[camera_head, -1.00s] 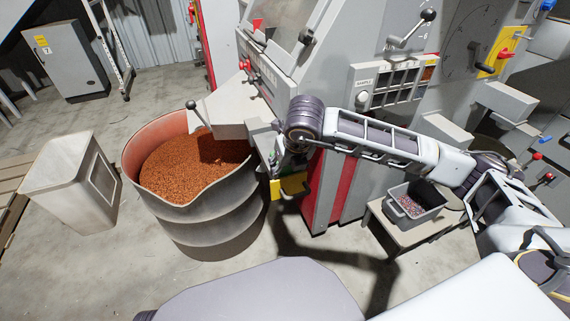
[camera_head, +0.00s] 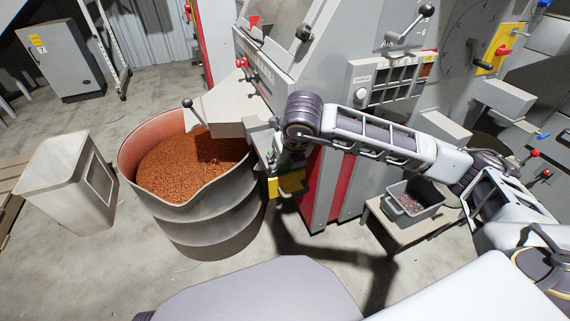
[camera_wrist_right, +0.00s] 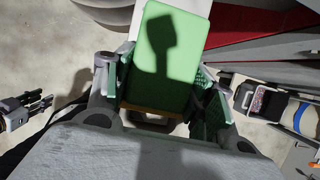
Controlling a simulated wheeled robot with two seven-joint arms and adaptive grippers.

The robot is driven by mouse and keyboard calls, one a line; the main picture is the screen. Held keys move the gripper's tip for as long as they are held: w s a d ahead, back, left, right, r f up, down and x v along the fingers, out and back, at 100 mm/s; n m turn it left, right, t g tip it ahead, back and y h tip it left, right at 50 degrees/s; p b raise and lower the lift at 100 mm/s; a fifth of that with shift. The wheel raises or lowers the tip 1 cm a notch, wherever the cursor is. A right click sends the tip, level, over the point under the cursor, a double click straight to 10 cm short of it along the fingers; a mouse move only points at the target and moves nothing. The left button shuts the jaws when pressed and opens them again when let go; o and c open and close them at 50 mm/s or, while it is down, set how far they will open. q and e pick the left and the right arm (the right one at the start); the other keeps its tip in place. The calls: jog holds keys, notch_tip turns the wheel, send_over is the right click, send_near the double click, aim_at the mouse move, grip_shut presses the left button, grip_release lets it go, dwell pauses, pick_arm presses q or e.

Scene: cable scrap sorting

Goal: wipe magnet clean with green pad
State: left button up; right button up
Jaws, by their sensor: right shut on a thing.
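My right gripper (camera_head: 276,160) is by the grey machine's front corner, just right of the drum's rim. In the right wrist view, the gripper (camera_wrist_right: 163,95) is shut on the green pad (camera_wrist_right: 165,60), which stands out between its fingers with a dark shadow on its face. A brownish edge shows at the pad's near end. In the head view the gripper is small and partly hidden by my arm. I cannot make out the magnet.
A drum (camera_head: 205,220) full of copper-coloured granules stands left of the machine (camera_head: 330,180), under its chute (camera_head: 215,115). A pale bin (camera_head: 65,190) stands further left. A grey crate (camera_head: 415,215) of mixed bits sits on a low stand at right. Open floor lies in front.

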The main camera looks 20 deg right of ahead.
jog(key=shift+s+a+f, duration=0.1)
jog(key=shift+s+f, duration=0.1)
jog(key=shift+f, duration=0.1)
jog(key=shift+w+r+b, duration=0.15)
jog(key=shift+w+b, duration=0.25)
jog(key=shift+w, duration=1.1)
jog(key=shift+w, duration=0.15)
jog(key=shift+w+r+b, duration=0.2)
jog(key=shift+w+b, duration=0.3)
jog(key=shift+w, duration=1.4)
jog(key=shift+w+a, duration=0.1)
jog(key=shift+w, duration=0.05)
jog(key=shift+w+f+b, duration=0.15)
jog(key=shift+w+b, duration=0.15)
jog(key=shift+w, duration=1.35)
